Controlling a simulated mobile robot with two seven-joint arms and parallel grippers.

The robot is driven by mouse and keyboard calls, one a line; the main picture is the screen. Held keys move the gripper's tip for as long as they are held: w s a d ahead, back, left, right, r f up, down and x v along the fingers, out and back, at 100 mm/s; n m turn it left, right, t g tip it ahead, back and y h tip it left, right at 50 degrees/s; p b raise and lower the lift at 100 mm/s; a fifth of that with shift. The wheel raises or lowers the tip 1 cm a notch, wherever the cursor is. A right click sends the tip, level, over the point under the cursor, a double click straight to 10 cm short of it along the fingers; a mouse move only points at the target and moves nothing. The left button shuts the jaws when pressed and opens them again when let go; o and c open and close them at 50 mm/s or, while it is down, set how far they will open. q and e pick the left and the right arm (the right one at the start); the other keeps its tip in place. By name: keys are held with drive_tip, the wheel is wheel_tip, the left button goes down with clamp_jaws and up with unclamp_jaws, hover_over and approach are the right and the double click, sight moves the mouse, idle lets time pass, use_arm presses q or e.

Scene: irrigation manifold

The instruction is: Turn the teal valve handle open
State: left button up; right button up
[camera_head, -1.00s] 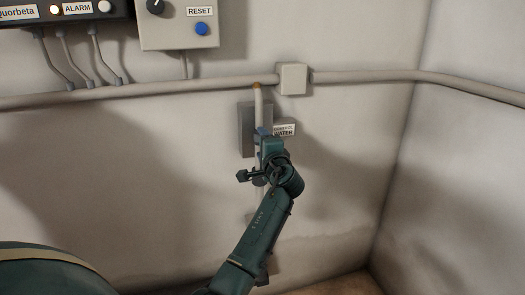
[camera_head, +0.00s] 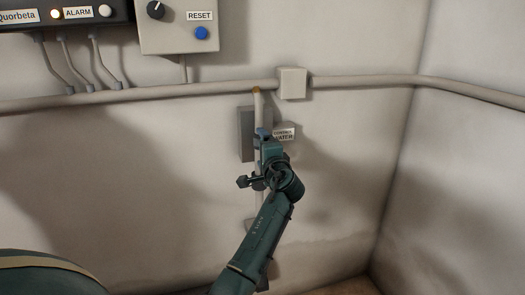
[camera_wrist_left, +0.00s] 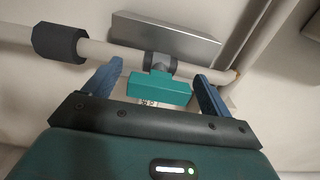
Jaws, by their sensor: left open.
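The teal valve handle (camera_wrist_left: 160,88) is a short bar on a grey valve body (camera_wrist_left: 160,64) on a pale pipe, seen in the left wrist view. My left gripper (camera_wrist_left: 158,72) is open, with one blue finger on each side of the handle. Gaps show between the handle and both fingers; the handle is not clamped. In the head view my left gripper (camera_head: 263,133) is at the vertical pipe, and my wrist hides the handle. My right gripper is in neither current view.
A grey plate (camera_wrist_left: 165,38) lies behind the valve, and a black collar (camera_wrist_left: 60,43) is on the pipe. A WATER label (camera_head: 284,133) sits beside the gripper. A horizontal conduit (camera_head: 180,92), a junction box (camera_head: 292,83) and a RESET panel (camera_head: 165,38) are above.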

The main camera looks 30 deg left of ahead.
use_arm(q)
drive_tip(key=v, duration=1.3)
drive_tip(key=shift+d, duration=0.1)
